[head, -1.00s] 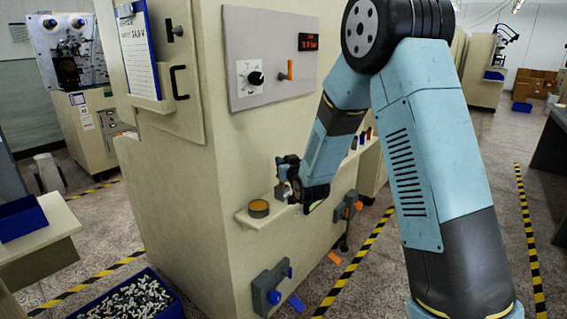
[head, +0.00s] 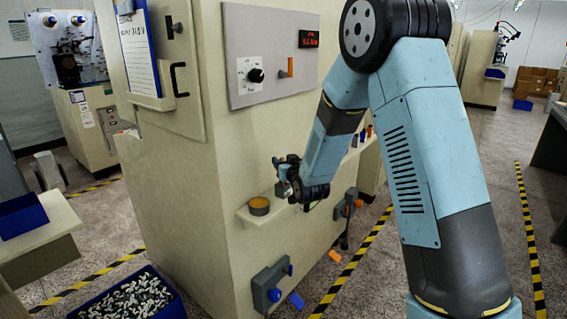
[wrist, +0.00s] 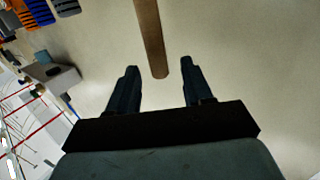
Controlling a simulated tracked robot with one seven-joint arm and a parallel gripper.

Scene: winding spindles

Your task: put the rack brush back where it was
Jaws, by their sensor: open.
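A brown, wooden-looking handle (wrist: 152,40) comes down from the top edge of the wrist view. It looks like the rack brush's handle, but its other end is out of view, so I cannot be sure. Its rounded end lies in the picture between the two fingertips of my gripper (wrist: 159,68), with a gap on each side. My gripper is open and holds nothing. In the head view my gripper (head: 284,172) is beside the cream machine's side face, above its small shelf; the handle cannot be made out there.
The cream machine (head: 180,190) fills the middle. Its shelf (head: 262,219) bears an orange-topped round tin (head: 259,205). Below are a grey bracket with blue knobs (head: 270,284) and an orange-handled fitting (head: 348,203). A blue crate of small parts (head: 178,306) stands on the floor.

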